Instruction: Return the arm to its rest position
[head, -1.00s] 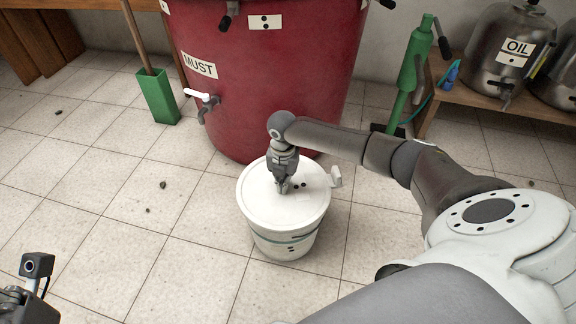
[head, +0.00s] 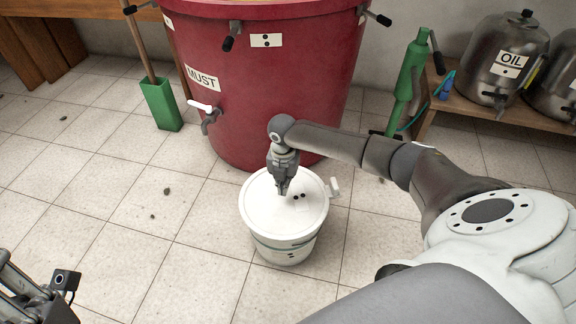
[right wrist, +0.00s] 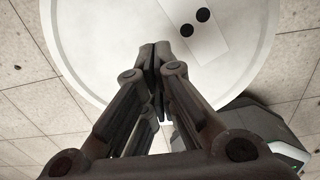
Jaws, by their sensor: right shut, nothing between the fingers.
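My right gripper (head: 283,188) is shut and empty, pointing down over the white lid of a white bucket (head: 285,248). In the right wrist view its fingertips (right wrist: 155,55) meet with nothing between them, and the lid (right wrist: 110,45) with two black dots lies below. I cannot tell how large the gap to the lid is. My right arm reaches in from the right, bent at the elbow. Part of my left arm's end (head: 35,295) shows at the bottom left corner; it is cut off and its fingers cannot be made out clearly.
A large red vat (head: 265,90) labelled MUST, with a tap (head: 208,115), stands behind the bucket. A green tool (head: 407,85) and a wooden shelf (head: 465,107) with steel OIL cans (head: 505,60) are at the right.

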